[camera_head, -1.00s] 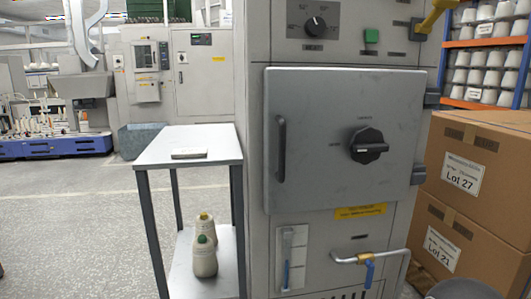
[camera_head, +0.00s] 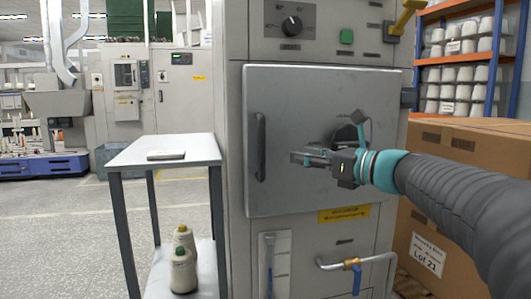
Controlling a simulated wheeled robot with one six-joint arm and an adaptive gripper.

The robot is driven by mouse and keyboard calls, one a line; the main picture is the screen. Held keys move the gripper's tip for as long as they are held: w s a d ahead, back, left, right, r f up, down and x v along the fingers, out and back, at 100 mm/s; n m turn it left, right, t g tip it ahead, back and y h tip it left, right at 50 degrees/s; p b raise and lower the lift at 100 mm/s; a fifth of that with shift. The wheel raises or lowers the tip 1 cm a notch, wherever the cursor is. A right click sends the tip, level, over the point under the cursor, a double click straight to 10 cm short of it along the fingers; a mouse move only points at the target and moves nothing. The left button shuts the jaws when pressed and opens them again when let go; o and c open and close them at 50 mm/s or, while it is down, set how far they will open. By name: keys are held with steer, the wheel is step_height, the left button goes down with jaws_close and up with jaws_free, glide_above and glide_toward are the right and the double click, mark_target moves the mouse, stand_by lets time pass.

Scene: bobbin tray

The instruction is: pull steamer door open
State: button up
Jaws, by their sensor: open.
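The steamer door (camera_head: 300,100) is a grey metal panel on the front of the tall grey cabinet, and it looks shut. Its dark vertical bar handle (camera_head: 261,146) is on the door's left side.
A small metal table (camera_head: 190,147) with a flat item on top and two yarn cones (camera_head: 183,270) below stands left of the cabinet. A stacked cardboard box (camera_head: 470,155) and cone shelves are at right. A pipe with a blue valve (camera_head: 356,278) juts out below the door.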

mark_target(264, 147)
steer(key=x, duration=1.3)
steer(key=shift+w+a+r, duration=0.1)
steer(key=shift+w+a, duration=0.15)
jaws_close()
